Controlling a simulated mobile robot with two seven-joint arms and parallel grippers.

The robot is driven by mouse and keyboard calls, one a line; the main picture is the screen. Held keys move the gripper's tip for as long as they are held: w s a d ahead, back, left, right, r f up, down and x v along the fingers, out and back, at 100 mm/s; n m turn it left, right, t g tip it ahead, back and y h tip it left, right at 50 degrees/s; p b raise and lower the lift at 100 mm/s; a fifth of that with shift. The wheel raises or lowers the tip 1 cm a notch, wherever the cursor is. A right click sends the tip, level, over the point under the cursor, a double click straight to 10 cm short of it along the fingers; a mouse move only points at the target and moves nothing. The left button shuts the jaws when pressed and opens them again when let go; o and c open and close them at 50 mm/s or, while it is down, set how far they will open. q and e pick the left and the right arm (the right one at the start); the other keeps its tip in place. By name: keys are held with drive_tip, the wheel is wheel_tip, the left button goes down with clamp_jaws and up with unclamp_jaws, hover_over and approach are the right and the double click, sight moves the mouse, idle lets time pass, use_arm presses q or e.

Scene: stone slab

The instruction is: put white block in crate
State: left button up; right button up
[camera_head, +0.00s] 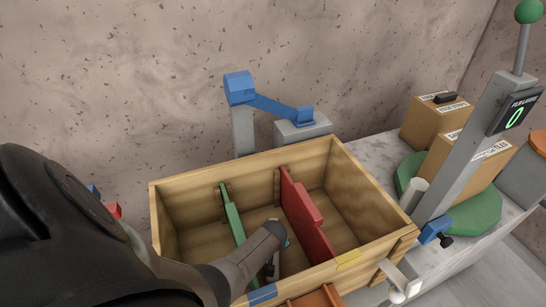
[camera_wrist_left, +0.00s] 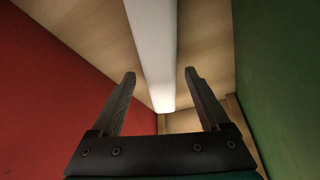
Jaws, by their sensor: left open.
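The wooden crate (camera_head: 335,150) has a green divider (camera_head: 231,212) and a red divider (camera_head: 303,214). My left gripper (camera_head: 275,240) reaches down into the middle compartment, between the dividers. In the left wrist view, the red divider (camera_wrist_left: 45,85) is on the left and the green divider (camera_wrist_left: 285,75) on the right. A long white block (camera_wrist_left: 154,45) runs between the two open fingers of my left gripper (camera_wrist_left: 160,73). Gaps show between each finger and the block. In the head view I cannot make out the block; my arm hides part of the compartment. My right gripper is not in view.
A blue-topped grey post (camera_head: 240,110) stands behind the crate. To the right are cardboard boxes (camera_head: 435,120) on a green disc (camera_head: 470,215) and a tilted grey post (camera_head: 470,150) with a display reading 0. The crate walls and dividers are close around my gripper.

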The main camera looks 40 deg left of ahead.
use_arm(q)
drive_tip(key=p+v, duration=0.6)
drive_tip(key=v, duration=0.3)
drive_tip(key=shift+r, duration=0.1)
drive_tip(key=shift+p+v, duration=0.35)
drive_tip(key=shift+v, duration=0.5)
drive_tip(key=shift+r, duration=0.15)
